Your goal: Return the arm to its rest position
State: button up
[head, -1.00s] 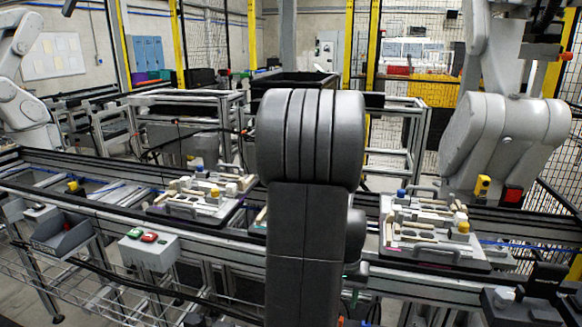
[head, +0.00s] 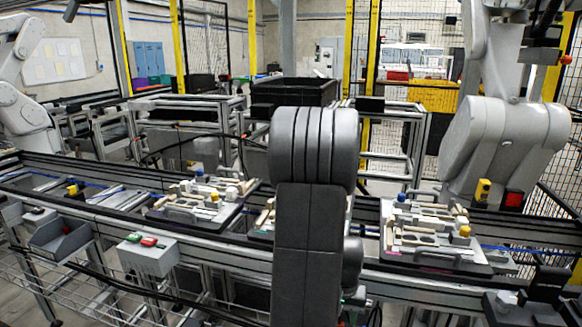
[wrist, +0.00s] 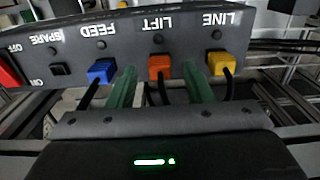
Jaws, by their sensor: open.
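My arm (head: 310,210) stands in the middle of the head view, and my gripper is hidden behind or below it there. In the wrist view my gripper (wrist: 158,67) has two green fingers spread apart, with an orange plug (wrist: 160,69) between them. The fingers seem clear of the plug's sides. The plug sits against a dark panel (wrist: 135,42) under the upside-down word LIFT. A blue plug (wrist: 102,71) sits at FEED and a yellow plug (wrist: 222,63) at LINE, to either side of the fingers. Black cables hang from the plugs.
A conveyor (head: 90,200) crosses the head view with a fixture pallet on each side of my arm, left (head: 180,218) and right (head: 430,258). A grey button box (head: 150,258) stands in front. A large grey robot arm (head: 500,140) stands behind at right.

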jog(key=shift+r+p, duration=2.95)
jog(key=shift+r, duration=0.35)
